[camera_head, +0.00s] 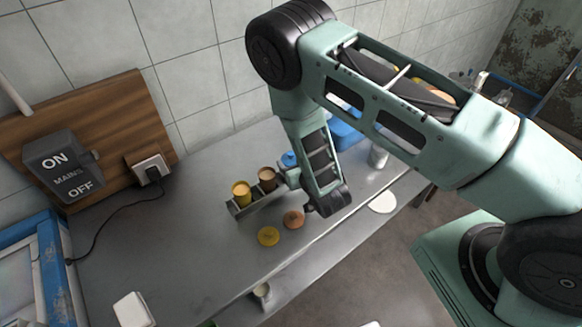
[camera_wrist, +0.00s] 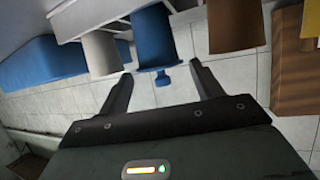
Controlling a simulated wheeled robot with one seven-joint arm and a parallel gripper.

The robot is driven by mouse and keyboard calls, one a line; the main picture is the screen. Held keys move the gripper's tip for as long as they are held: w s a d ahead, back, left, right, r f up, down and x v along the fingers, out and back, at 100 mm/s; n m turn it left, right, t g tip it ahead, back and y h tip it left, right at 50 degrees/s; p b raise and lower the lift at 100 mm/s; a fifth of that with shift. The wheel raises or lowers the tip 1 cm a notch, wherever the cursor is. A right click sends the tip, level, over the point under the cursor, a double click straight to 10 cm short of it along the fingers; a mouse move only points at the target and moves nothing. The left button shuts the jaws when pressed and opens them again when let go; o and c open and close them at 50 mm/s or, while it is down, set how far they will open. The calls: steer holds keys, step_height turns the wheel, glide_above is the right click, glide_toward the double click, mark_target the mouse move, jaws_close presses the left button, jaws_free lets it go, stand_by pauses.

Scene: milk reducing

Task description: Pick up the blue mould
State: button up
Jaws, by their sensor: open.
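The blue mould (camera_wrist: 154,38) is a cylinder with a flange and a small knob at its near end. In the wrist view it is straight ahead, with the knob between my fingertips. In the head view only its blue top (camera_head: 289,158) shows, behind my gripper. My gripper (camera_wrist: 160,72) is open, one finger on each side of the knob, with visible gaps and nothing held. In the head view the gripper is beside the row of moulds, partly hidden by my arm.
The left bench is mostly clear.

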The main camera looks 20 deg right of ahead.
mark_target(292, 158)
steer(key=p+x, duration=0.3)
steer(key=shift+w+r, duration=0.2)
steer(key=shift+w, duration=0.3)
steer(key=shift+w+a+f, duration=0.1)
steer(key=shift+w+f, duration=0.3)
steer(key=shift+w, duration=0.15)
steer(key=c, duration=1.1)
